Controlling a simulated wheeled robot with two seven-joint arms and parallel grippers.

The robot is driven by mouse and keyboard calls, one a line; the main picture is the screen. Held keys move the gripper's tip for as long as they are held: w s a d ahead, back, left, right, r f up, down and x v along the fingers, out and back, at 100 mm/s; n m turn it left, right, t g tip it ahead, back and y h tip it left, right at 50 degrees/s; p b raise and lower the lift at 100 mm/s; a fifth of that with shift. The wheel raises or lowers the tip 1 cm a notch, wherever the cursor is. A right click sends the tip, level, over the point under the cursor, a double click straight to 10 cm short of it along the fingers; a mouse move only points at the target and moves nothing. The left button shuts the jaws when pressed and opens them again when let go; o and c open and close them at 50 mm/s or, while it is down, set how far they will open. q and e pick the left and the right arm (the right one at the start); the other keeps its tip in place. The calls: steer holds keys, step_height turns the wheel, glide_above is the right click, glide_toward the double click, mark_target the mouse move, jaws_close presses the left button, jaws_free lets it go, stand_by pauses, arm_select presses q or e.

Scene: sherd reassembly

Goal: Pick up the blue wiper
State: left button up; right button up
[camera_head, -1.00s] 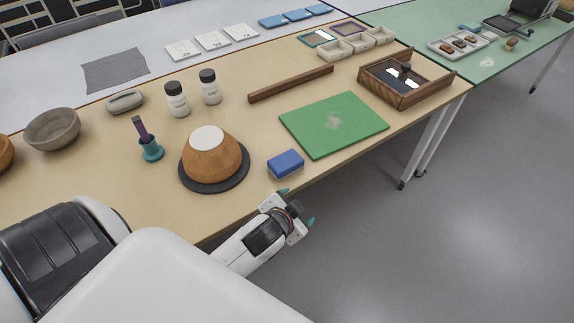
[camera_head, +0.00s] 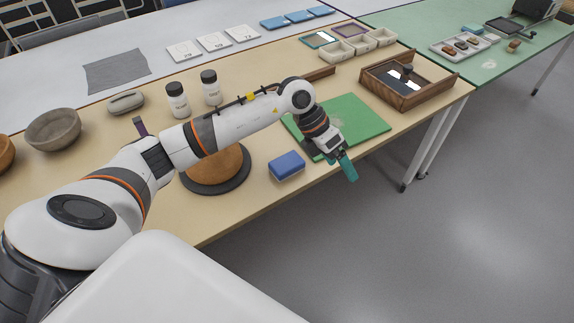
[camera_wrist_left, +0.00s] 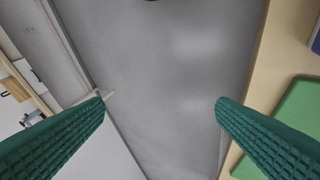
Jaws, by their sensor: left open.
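The blue wiper (camera_head: 286,166) is a small blue block lying on the wooden table (camera_head: 240,205) near its front edge, between the brown bowl form and the green mat. A blue patch at the right edge of the left wrist view (camera_wrist_left: 316,40) appears to be the wiper, mostly cut off. My left gripper (camera_head: 348,169) is to the right of the wiper, at the front edge of the green mat, apart from the wiper. In the left wrist view its teal fingers (camera_wrist_left: 160,108) are spread, with only grey floor showing between them. My right gripper is not in view.
Two white bottles (camera_head: 178,99), a grey bowl (camera_head: 53,129) and a wooden tray (camera_head: 405,98) stand around. Open floor lies in front.

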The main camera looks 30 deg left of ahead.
arm_select(q)
steer(key=a+r+n+g+y, duration=0.15)
steer(key=a+y, duration=0.45)
steer(key=a, duration=0.9)
glide_above(287, 162)
steer(key=shift+y, duration=0.3)
steer(key=f, duration=0.4)
steer(key=f+p, duration=0.1)
steer(key=f, duration=0.2)
steer(key=shift+s+a, duration=0.1)
steer(key=shift+s, duration=0.15)
steer(key=shift+w+f+p, duration=0.15)
steer(key=shift+f+p, duration=0.05)
steer(key=shift+f, duration=1.15)
steer(key=shift+w+f+p, duration=0.1)
steer(key=shift+f+p, duration=0.1)
steer(key=shift+f, duration=1.1)
steer(key=c, duration=1.1)
